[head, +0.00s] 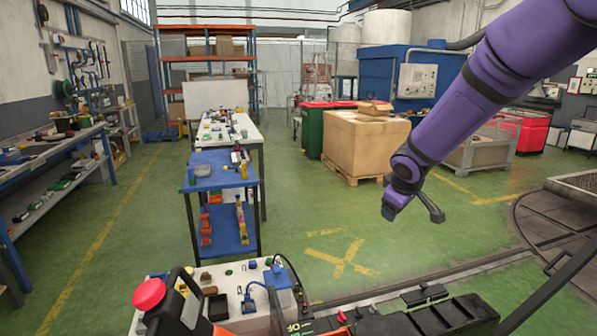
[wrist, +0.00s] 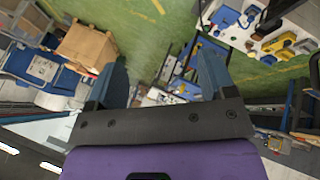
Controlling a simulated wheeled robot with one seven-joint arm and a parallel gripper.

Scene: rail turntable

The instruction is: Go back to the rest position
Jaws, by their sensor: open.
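My purple arm reaches in from the upper right of the head view. My gripper (head: 414,213) hangs at its end over the green floor, with its two dark fingers spread apart and nothing between them. In the wrist view my gripper (wrist: 160,72) also shows two separated fingers with an empty gap. It touches nothing that I can see.
A white panel (head: 228,290) with plugs and switches stands at the front, with a red mushroom button (head: 149,294) beside it. A blue cart (head: 208,158) stands beyond. A brown crate (head: 366,147) stands behind my gripper. The floor around the yellow cross (head: 343,257) is clear.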

